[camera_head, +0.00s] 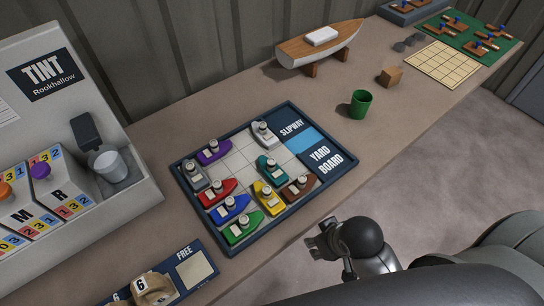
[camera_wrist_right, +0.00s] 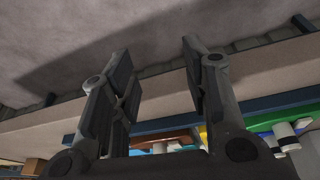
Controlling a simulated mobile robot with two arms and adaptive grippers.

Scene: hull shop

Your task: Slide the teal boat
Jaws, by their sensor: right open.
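The teal boat (camera_head: 271,169) sits upright on the yard board (camera_head: 239,265), right of its middle. The white boat (camera_head: 264,134) is above it, the yellow boat (camera_head: 268,197) below it and the brown boat (camera_head: 299,188) to its lower right. Purple, grey, red, blue and green boats stand along the board's left and lower side. My right gripper (camera_head: 322,243) is off the board's lower right, past the table's front edge, apart from every boat. In the right wrist view its two fingers (camera_wrist_right: 159,85) are spread with nothing between them. My left gripper is not in view.
A blue slipway strip (camera_head: 300,144) marks the board's right side. A green cup (camera_head: 360,104), a wooden block (camera_head: 391,76) and a model boat on a stand (camera_head: 320,45) are further right. The tint machine (camera_head: 75,120) stands left.

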